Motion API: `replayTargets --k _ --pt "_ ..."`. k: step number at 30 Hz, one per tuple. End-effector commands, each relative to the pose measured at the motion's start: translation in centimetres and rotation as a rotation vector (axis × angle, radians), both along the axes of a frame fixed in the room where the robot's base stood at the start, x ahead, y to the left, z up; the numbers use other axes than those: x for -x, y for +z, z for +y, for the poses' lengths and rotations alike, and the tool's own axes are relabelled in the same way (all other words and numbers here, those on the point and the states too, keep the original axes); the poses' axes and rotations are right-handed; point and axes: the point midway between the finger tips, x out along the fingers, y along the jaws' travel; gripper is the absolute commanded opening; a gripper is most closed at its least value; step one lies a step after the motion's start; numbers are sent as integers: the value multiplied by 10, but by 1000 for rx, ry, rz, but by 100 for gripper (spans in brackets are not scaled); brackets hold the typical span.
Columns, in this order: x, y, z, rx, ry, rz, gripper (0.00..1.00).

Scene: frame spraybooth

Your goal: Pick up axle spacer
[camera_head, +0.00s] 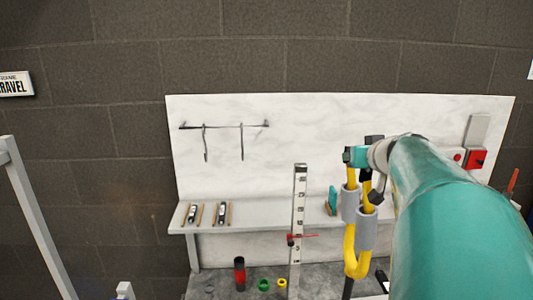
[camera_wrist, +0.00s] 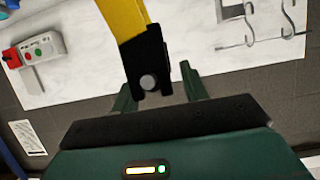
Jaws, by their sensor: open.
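Several small parts stand on the grey lower surface in the head view: a small green ring (camera_head: 263,284), a yellow ring (camera_head: 282,283), a dark flat ring (camera_head: 209,288) and a red and black cylinder (camera_head: 239,273). I cannot tell which one is the axle spacer. My gripper (camera_wrist: 158,82) is open, with two green fingers in the wrist view. A yellow bar with a black end (camera_wrist: 148,65) shows between or behind the fingers; I cannot tell whether they touch it. None of the small parts shows in the wrist view.
An upright scale (camera_head: 298,220) with a red pointer stands by the rings. A yellow loop with grey sleeves (camera_head: 351,262) hangs beside my arm. Hooks (camera_head: 241,142) and a red switch (camera_head: 476,158) are on the white panel.

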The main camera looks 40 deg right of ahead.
Motion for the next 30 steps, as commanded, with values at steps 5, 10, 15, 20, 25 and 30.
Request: replayTargets --k 5,10,15,20,25,30 --pt "1 0 1 0 0 0 33" --pt "1 0 1 0 0 0 0" --pt "0 0 0 1 0 -1 0" --pt "-1 2 0 1 0 0 0" --pt "-2 13 -1 3 1 -2 0" --pt "-2 38 -1 5 0 -2 0"
